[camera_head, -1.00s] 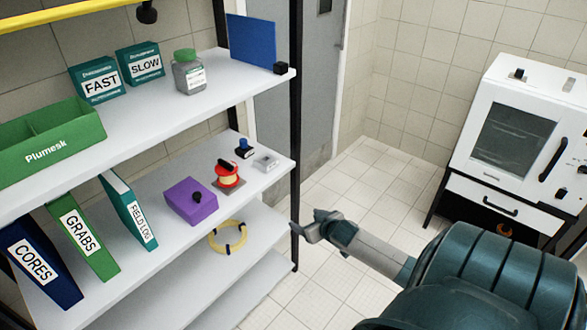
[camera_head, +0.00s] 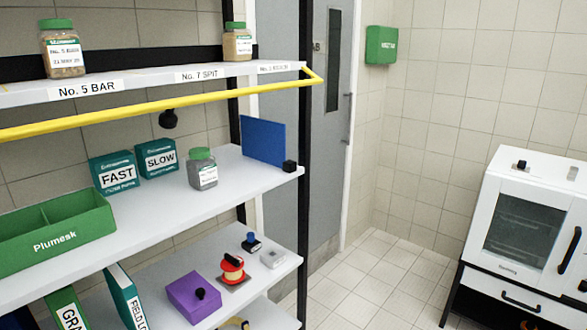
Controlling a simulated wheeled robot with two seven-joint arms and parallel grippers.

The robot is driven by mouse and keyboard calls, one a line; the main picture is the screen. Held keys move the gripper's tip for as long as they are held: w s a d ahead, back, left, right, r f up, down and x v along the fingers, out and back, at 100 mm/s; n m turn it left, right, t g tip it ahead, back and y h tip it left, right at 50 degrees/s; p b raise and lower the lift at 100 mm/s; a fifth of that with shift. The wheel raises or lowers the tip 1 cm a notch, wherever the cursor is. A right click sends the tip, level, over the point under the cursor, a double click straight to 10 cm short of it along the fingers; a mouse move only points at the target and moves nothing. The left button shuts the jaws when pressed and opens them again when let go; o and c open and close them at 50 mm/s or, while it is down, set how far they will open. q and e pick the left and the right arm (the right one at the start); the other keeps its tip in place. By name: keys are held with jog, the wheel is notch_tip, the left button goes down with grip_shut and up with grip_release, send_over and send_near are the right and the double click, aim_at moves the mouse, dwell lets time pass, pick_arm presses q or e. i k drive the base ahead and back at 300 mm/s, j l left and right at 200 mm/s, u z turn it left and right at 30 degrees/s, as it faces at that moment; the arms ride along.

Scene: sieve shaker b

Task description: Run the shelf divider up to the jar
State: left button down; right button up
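The shelf divider looks to be the blue upright panel (camera_head: 263,139) with a small black block (camera_head: 289,166) at its lower front corner. It stands at the right end of the middle shelf (camera_head: 150,216). A jar (camera_head: 202,172) with a green lid and grey contents stands on the same shelf, left of the panel, with a gap between them. Two more green-lidded jars, one at left (camera_head: 63,50) and one at right (camera_head: 238,42), stand on the top shelf. Neither of my grippers is in view.
FAST (camera_head: 116,175) and SLOW (camera_head: 158,158) boxes and a green Plumesk bin (camera_head: 55,232) share the middle shelf. A yellow rail (camera_head: 170,104) runs along the top shelf's front. Below are a purple box (camera_head: 194,297) and small items. A white oven cabinet (camera_head: 520,225) stands at right.

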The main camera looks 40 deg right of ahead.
aim_at(263, 141)
jog(key=i+j+z, duration=0.1)
jog(key=i, duration=0.4)
jog(key=z, duration=1.55)
